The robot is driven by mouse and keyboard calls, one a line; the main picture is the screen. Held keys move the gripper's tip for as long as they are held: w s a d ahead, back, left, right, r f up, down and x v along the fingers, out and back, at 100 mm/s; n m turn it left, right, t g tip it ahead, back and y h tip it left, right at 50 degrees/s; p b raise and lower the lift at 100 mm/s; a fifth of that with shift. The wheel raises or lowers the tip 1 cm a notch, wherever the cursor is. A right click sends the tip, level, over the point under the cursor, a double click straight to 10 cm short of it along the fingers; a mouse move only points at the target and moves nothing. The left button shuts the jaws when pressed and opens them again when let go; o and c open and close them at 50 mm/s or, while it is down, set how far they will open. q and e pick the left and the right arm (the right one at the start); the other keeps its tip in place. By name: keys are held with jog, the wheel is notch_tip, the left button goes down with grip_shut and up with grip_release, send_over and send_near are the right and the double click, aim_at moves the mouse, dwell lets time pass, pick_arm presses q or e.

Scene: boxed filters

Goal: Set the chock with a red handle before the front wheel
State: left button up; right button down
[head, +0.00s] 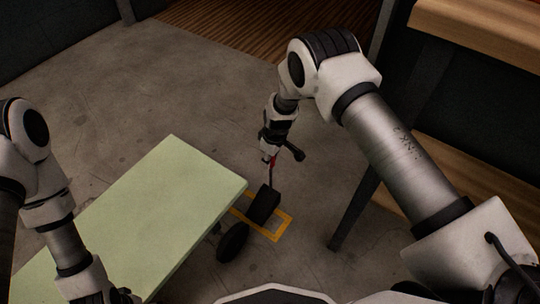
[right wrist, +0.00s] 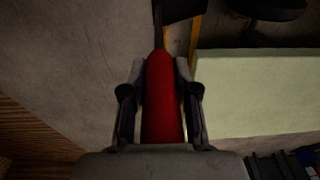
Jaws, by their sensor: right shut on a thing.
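The black chock (head: 265,204) hangs below its thin stem and red handle (head: 273,160). My right gripper (head: 269,154) is shut on the red handle, which stands between both fingers in the right wrist view (right wrist: 163,100). The chock overlaps the yellow outline (head: 283,228) on the floor; I cannot tell whether it touches the floor. The black front wheel (head: 233,242) is just below-left of the chock in the head view, beside the pale green cart (head: 150,215). My left gripper (head: 112,296) is partly cut off at the bottom edge, over the cart's side.
A dark table leg (head: 355,210) stands right of the yellow outline, under a wooden bench (head: 475,35). The grey floor (head: 200,85) behind the cart is clear. In the right wrist view, the green cart top (right wrist: 255,95) lies right of the gripper.

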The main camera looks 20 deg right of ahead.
jog(key=shift+f+b, duration=1)
jog(key=shift+f, duration=0.9)
jog(key=shift+s+a+r+p, duration=0.15)
jog(key=shift+a+r+p, duration=0.1)
jog(key=shift+p, duration=0.25)
jog(key=s+a+p, duration=0.3)
jog(key=a+p, duration=0.1)
jog(key=shift+s+a+f, duration=0.15)
jog(key=shift+s+a, duration=0.2)
jog(key=c, duration=0.8)
grip_release()
jog(key=shift+f, duration=0.1)
